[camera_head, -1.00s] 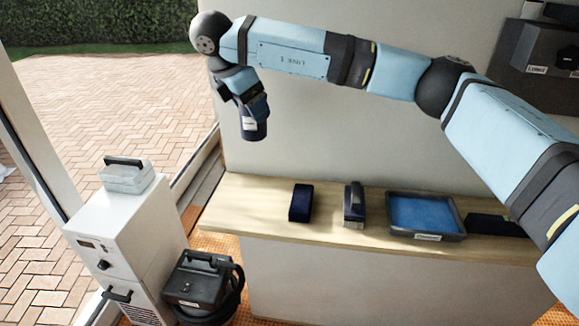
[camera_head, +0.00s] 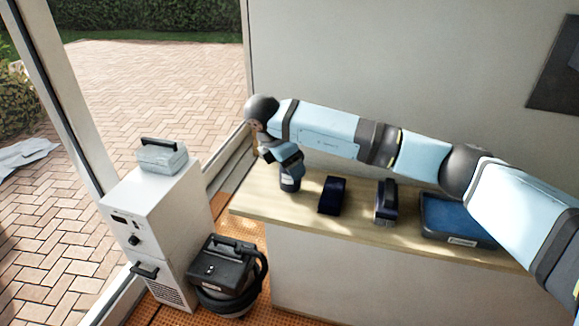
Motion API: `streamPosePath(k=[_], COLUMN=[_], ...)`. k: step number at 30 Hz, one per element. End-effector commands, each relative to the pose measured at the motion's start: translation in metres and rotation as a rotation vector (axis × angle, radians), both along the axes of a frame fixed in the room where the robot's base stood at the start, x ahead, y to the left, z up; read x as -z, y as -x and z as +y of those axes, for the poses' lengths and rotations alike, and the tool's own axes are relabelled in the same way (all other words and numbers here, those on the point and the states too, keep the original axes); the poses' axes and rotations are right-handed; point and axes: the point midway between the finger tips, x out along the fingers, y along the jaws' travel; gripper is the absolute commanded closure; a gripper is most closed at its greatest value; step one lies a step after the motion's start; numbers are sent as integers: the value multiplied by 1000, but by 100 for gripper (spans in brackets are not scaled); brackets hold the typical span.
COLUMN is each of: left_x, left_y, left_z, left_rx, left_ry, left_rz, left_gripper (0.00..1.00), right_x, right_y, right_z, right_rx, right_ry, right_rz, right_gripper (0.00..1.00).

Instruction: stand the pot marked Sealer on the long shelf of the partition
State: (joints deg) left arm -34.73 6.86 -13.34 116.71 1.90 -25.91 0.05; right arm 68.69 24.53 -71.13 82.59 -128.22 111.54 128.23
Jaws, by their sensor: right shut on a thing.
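A dark blue pot with a pale label (camera_head: 289,184) is at the left end of the long wooden shelf (camera_head: 258,206) on top of the partition. The label is too small to read. My right gripper (camera_head: 288,168) is shut on the pot from above. The pot's base is at the shelf surface or just over it; I cannot tell whether it touches. The pot looks close to upright. My left gripper is not in view.
On the shelf to the right stand a dark blue box (camera_head: 332,195), a dark block with a handle (camera_head: 385,203) and a blue tray (camera_head: 455,222).

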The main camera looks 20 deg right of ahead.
Motion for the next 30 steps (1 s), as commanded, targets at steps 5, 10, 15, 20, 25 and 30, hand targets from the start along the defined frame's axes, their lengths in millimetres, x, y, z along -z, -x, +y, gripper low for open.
streamPosePath(k=[5, 10, 15, 20, 25, 30], left_x=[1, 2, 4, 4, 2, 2], left_y=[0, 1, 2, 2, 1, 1], left_z=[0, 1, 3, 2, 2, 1], left_rx=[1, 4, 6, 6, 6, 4], left_ry=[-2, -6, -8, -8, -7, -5], left_rz=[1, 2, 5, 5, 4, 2], left_gripper=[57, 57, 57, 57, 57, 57], right_x=[13, 13, 15, 15, 13, -2], right_y=[0, 0, 0, 0, 0, 0], right_z=[0, 0, 0, 0, 0, 7], right_rx=[0, 0, 0, 0, 0, -2], right_ry=[-1, 0, 0, 0, 0, -2], right_rz=[-1, -1, 0, 0, 0, -4], right_gripper=[63, 63, 17, 8, 8, 8])
